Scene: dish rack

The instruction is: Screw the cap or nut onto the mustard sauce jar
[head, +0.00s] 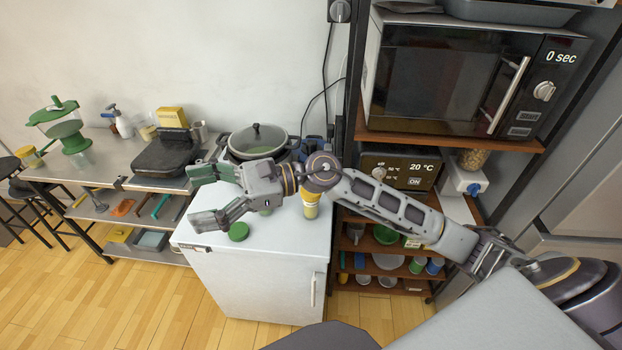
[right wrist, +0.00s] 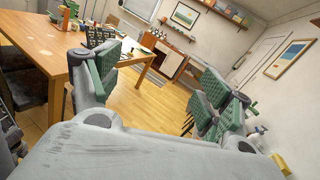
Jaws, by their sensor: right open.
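A yellow jar (head: 311,211), apparently the mustard sauce jar, stands on the white cabinet top. My right wrist hides its upper part, so I cannot see its mouth. A round green cap (head: 238,231) lies flat on the same top, left of the jar and apart from it. My right gripper (head: 206,196) is open and empty, its fingers spread and pointing left, above the cabinet near the cap. Its green-padded fingers also show wide apart in the right wrist view (right wrist: 155,90), with nothing between them. My left gripper is out of view.
A black grill (head: 168,152) and a green-topped appliance (head: 62,125) stand on the metal table at left. A shelf with a microwave (head: 440,80) stands close on the right. The cabinet's front left is clear.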

